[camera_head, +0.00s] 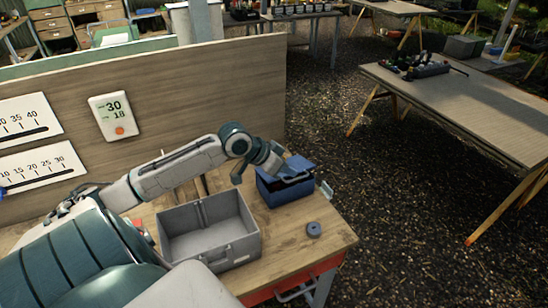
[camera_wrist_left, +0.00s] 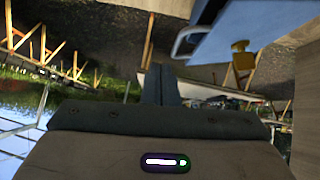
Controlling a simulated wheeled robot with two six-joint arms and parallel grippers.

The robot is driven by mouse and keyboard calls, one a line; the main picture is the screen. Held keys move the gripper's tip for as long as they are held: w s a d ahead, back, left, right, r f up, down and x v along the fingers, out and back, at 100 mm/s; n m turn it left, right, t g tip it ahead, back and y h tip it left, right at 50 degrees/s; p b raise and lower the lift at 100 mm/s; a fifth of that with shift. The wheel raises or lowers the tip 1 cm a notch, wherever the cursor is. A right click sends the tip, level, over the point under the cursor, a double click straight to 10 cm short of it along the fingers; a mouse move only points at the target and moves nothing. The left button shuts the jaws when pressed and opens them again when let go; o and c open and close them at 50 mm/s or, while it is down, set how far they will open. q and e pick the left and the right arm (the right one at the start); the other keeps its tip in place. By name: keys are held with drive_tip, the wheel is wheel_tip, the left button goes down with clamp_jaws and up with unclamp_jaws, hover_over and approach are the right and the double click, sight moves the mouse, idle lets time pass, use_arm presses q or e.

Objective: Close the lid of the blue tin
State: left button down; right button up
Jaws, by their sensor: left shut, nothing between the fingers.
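The blue tin (camera_head: 285,195) stands on the wooden workbench near its right edge. Its lid (camera_head: 299,165) is tilted up, with a dark gap between it and the tin's body. My left arm reaches over from the left, and its gripper (camera_head: 282,172) is at the lid and gap; I cannot tell whether it touches. In the left wrist view the fingers (camera_wrist_left: 161,84) are together and empty. A blue surface with a pale handle-like part (camera_wrist_left: 225,30) fills the upper right there, probably the tin. My right gripper is not in view.
An open grey metal box (camera_head: 243,246) stands left of the tin. A small dark round piece (camera_head: 313,229) lies in front of the tin. A wooden panel (camera_head: 230,85) rises behind the bench. The bench's right edge is close to the tin.

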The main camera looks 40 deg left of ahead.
use_arm(q)
drive_tip(key=p+v, duration=0.3)
drive_tip(key=v, duration=0.3)
drive_tip(key=shift+s+d, duration=0.15)
drive_tip(key=shift+d, duration=0.15)
